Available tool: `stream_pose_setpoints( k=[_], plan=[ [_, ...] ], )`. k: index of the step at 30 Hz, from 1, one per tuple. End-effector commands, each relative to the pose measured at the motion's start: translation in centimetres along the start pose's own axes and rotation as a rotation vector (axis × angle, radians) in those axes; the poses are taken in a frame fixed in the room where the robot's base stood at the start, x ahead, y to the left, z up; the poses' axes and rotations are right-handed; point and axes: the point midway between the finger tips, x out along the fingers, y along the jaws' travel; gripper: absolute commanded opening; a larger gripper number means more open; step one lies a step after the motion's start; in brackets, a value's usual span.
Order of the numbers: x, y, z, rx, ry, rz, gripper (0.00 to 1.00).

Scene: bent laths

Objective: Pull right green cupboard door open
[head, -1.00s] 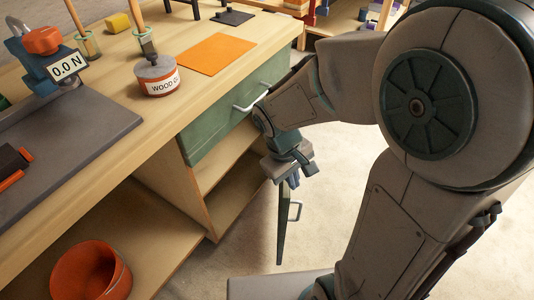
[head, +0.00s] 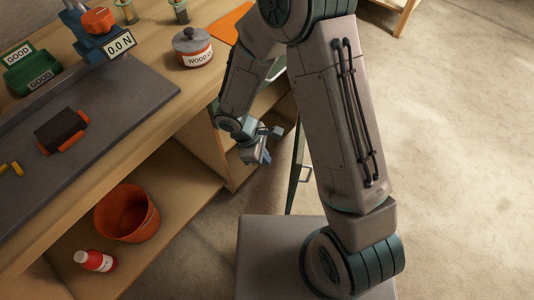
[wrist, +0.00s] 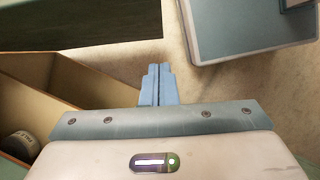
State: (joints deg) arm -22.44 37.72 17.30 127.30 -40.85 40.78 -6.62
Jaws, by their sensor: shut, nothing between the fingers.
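The right green cupboard door (head: 295,168) stands swung out from the workbench, seen nearly edge-on in the head view. Its pale handle (head: 306,173) shows on the right-hand face. My gripper (head: 264,157) is to the left of the door, on the side without the handle, in front of the cupboard opening. In the wrist view my gripper (wrist: 158,70) has its blue fingers together and empty. A dark panel (wrist: 80,20) across the upper left there looks like the door. I cannot tell in the head view whether the gripper touches it.
The open shelf below the bench holds an orange bucket (head: 127,212) and a red bottle (head: 94,261). A tin (wrist: 18,147) lies inside the cupboard. On the bench are a wood-labelled pot (head: 192,48) and a grey mat (head: 130,95).

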Motion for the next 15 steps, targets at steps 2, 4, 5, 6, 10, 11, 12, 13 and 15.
stream_pose_setpoints(
  k=[2,4,5,6,10,11,12,13,15],
  plan=[
    [2.2,-0.1,0.0,-0.001,-0.003,-0.004,0.00],
    [3.7,-0.1,0.0,-0.001,-0.003,-0.004,0.00],
    [4.4,-0.1,0.0,-0.001,-0.004,-0.004,0.00],
    [5.2,-0.1,0.0,-0.001,-0.003,-0.004,0.00],
    [6.6,0.0,1.1,0.003,-0.002,-0.001,0.00],
    [6.7,0.0,1.6,0.002,-0.002,-0.002,0.00],
    [6.9,0.0,2.1,0.002,-0.001,-0.001,0.00],
    [7.0,0.0,2.4,0.003,-0.001,-0.001,0.00],
    [7.3,0.0,3.1,0.002,-0.001,-0.001,0.00]
  ],
)
